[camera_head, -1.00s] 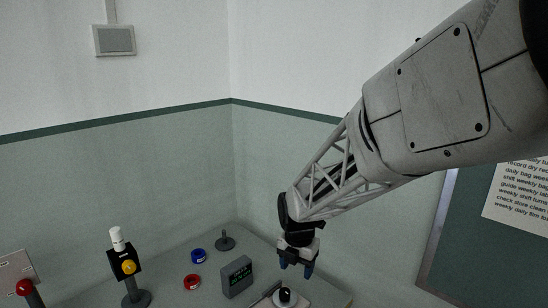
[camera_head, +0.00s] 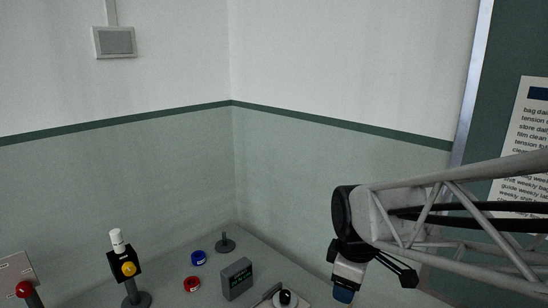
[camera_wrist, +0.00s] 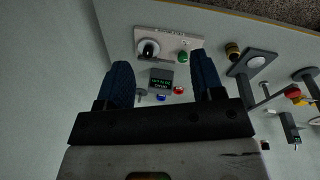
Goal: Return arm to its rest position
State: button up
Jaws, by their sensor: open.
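My gripper (camera_head: 343,294) hangs at the lower right of the head view, fingers pointing down, with one blue fingertip clearly showing. In the wrist view my gripper (camera_wrist: 160,62) has two blue ribbed fingers spread wide apart. Nothing is held between them. The bench lies some way beyond the fingertips. In the head view my gripper is right of the pale panel with the black-topped white knob (camera_head: 285,298) and clear of it. My forearm runs off the right edge.
On the bench stand a dark display box (camera_head: 237,278), a blue ring (camera_head: 198,257), a red ring (camera_head: 192,284) and a small post (camera_head: 225,243). A stand with a yellow knob (camera_head: 129,268) is at left. The wall board (camera_head: 500,60) is behind my arm.

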jog(key=s+d+r+m, duration=0.2)
jog(key=s+d+m, duration=0.1)
jog(key=s+m, duration=0.9)
jog(key=shift+d+r+m+t, duration=0.15)
jog(key=shift+d+m+t, duration=0.15)
jog(key=shift+d+t, duration=0.1)
dwell(0.6)
